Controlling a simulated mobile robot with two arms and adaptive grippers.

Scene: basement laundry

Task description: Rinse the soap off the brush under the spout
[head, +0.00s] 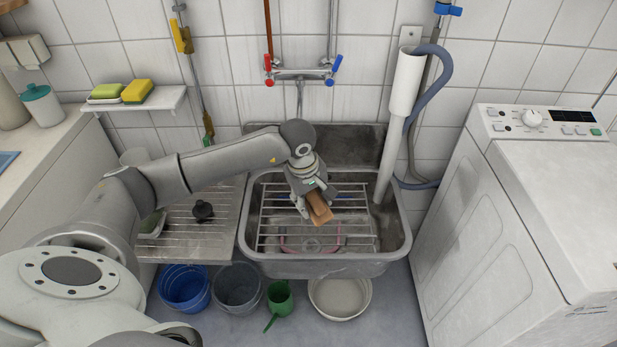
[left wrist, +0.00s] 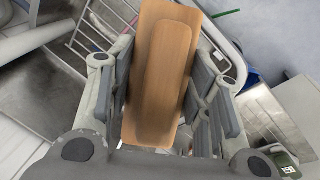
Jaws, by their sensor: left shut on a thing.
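My left gripper (head: 306,200) is shut on a wooden brush (head: 320,208) and holds it over the metal rack across the sink (head: 396,245). In the left wrist view the brush (left wrist: 163,75) shows its plain wooden back between the two fingers (left wrist: 165,95). Its bristles are hidden, and I cannot see any soap on it. The spout (head: 299,98) hangs from the wall tap with red and blue handles (head: 302,74), behind and above my wrist. I cannot make out running water. My right gripper is not in view.
A white standpipe (head: 398,110) with a grey hose stands at the sink's right, beside the washing machine (head: 500,200). A wire drainboard (head: 190,225) lies left. Buckets (head: 183,287), a green watering can (head: 279,300) and a white basin (head: 340,297) stand on the floor in front.

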